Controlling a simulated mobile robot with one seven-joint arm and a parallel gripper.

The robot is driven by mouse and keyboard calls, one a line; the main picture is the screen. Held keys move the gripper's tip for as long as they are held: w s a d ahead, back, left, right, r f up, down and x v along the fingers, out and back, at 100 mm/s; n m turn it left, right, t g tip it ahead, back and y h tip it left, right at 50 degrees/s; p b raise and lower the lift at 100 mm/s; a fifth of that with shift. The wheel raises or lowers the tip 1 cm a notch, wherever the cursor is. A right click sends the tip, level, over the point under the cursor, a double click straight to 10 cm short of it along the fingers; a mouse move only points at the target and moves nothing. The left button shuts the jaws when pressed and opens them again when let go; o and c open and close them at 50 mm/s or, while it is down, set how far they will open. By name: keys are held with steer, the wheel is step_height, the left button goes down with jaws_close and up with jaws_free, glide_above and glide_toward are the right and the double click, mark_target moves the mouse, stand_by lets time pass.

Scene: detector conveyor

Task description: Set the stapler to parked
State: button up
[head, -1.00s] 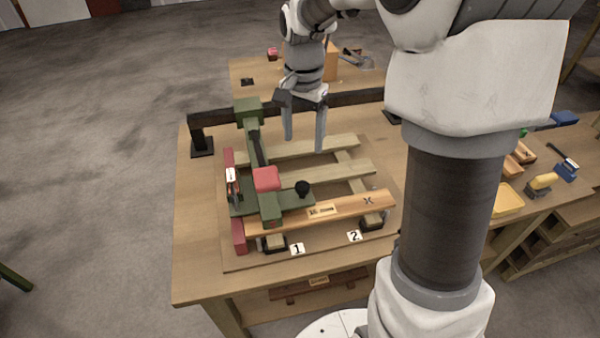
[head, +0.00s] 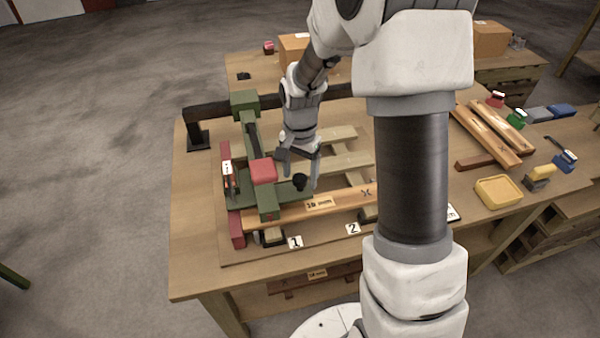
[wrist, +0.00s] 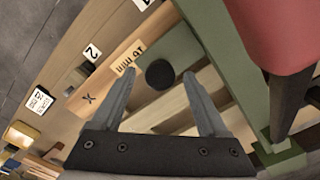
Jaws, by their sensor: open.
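The stapler appears to be the green carriage (head: 251,130) with a red block (head: 263,171) on its arm, lying across the pallet. A green plate (head: 274,192) extends right from it and bears an upright black knob (head: 300,181). My gripper (head: 299,172) is open at the knob, fingers pointing down. In the wrist view the black knob (wrist: 159,74) lies between the two fingertips, with a visible gap on each side. I cannot tell whether the tips are level with it. A small red-and-black part with a white label (head: 228,174) sits at the plate's left end.
A dark rail (head: 196,115) spans the back of the workbench (head: 190,260). An orange board (head: 345,200) lies at the front, by number tags 1 (head: 295,242) and 2 (head: 353,228). Loose planks (head: 490,130) and a yellow tray (head: 497,191) are at right.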

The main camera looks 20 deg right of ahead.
jaws_close()
stand_by(1.4)
